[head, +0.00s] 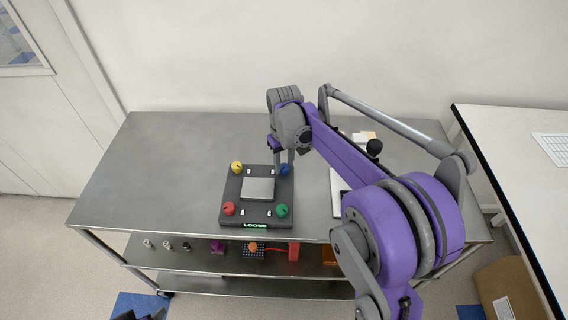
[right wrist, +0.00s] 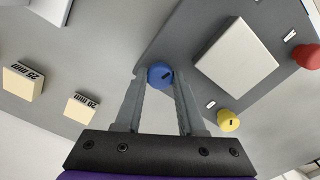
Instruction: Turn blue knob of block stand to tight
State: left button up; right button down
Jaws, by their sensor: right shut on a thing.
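The block stand (head: 229,215) is a dark square base on the metal cart, with a light plate in the middle and a coloured knob at each corner. A green display on its front edge reads LOOSE. The blue knob (head: 285,169) is at its back right corner; it also shows in the right wrist view (right wrist: 160,76). My right gripper (head: 284,160) reaches down at that corner. In the right wrist view its two fingers (right wrist: 160,88) stand on either side of the blue knob, shut on it. My left gripper is not in view.
Yellow (head: 237,167), red (head: 229,208) and green (head: 281,210) knobs sit at the other corners. Right of the stand is a white item (head: 337,190), partly hidden by my arm. The left of the cart top (head: 150,165) is clear. Small items stand on the shelf below.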

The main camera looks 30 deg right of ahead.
aim_at(284, 166)
jog(key=m, duration=0.3)
jog(key=shift+m, duration=2.3)
jog(key=c, duration=0.5)
grip_release()
notch_tip(284, 166, up, 11)
jog(key=shift+f, duration=0.1)
